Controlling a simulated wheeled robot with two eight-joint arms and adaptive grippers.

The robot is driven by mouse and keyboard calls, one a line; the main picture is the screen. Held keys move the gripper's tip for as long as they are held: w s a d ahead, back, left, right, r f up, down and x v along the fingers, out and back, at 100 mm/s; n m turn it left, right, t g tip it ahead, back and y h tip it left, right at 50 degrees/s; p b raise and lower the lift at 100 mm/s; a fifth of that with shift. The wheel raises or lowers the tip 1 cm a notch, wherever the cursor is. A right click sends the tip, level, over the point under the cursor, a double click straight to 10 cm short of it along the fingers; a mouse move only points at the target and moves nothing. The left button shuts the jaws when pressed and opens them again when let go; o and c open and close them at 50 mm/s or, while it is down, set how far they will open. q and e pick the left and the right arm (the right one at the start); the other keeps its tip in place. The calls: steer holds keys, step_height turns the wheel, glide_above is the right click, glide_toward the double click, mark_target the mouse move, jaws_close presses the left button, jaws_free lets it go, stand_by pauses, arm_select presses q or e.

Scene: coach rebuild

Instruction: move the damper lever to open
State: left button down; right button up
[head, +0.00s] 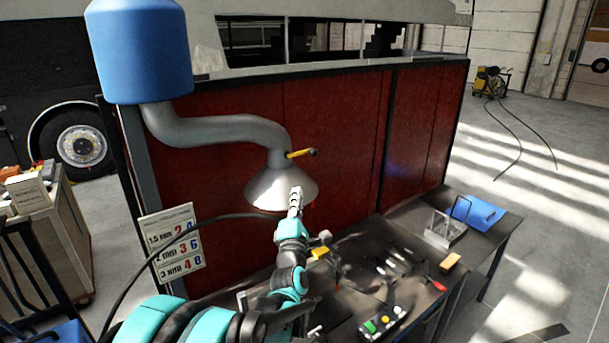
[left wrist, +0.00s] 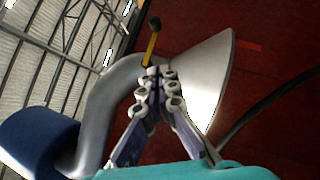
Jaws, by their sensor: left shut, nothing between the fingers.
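The damper lever (head: 300,154) is a short yellow bar with a black knob, on the neck of a grey fume hood (head: 280,188). In the head view it sticks out to the right, nearly level. In the left wrist view the lever (left wrist: 151,47) shows just beyond the fingertips, its knob farther off. My left gripper (head: 296,191) is shut and empty, in front of the hood cone and below the lever. In the left wrist view its fingertips (left wrist: 159,74) overlap the lever's near end; I cannot tell whether they touch. My right gripper is not in view.
A curved grey duct (head: 215,129) runs from a blue cylinder (head: 140,50) to the hood. A red partition (head: 340,125) stands behind. Below is a dark workbench (head: 400,240) with tools and a button box (head: 385,320). A number sign (head: 173,243) hangs at left.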

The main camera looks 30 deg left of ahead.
arm_select(q)
steer(key=p, duration=0.1)
glide_toward(309, 152)
steer(key=a, duration=0.1)
steer(key=w+a, duration=0.2)
steer(key=a, duration=0.1)
steer(key=shift+f, duration=0.35)
steer(key=shift+w+d+r+p, duration=0.15)
steer(key=shift+w+d+r, duration=0.1)
steer(key=shift+w, duration=0.25)
steer(key=shift+w+d+r+p, duration=0.2)
steer(key=shift+w+r, duration=0.1)
steer(key=shift+w, duration=0.2)
steer(key=shift+w+d+r+p, duration=0.15)
steer(key=shift+w+d+r, duration=0.1)
steer(key=shift+w, duration=0.2)
